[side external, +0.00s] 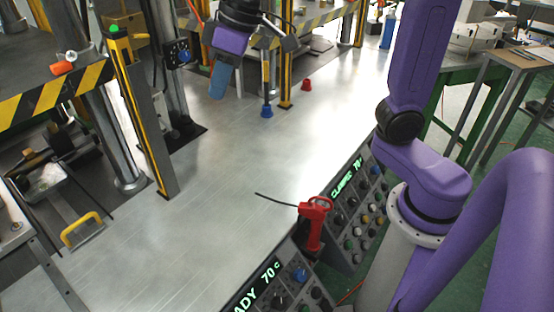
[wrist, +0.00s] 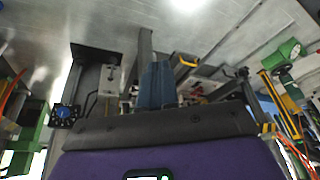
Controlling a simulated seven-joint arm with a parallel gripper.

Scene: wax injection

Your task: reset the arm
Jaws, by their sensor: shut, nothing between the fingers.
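My gripper (side external: 218,82) hangs at the top middle of the side external view, over the metal work surface (side external: 225,165). Its blue fingers are together with nothing between them. They point down, a little to the left, and are clear of the surface. In the wrist view the closed blue fingers (wrist: 158,85) stand up in the middle above the dark gripper body.
A red handheld tool (side external: 314,222) rests by the control panels (side external: 365,205). A blue-based post (side external: 266,108) and a red cone-like piece (side external: 306,84) stand right of my gripper. Yellow-striped posts (side external: 140,115) stand at left. The middle surface is clear.

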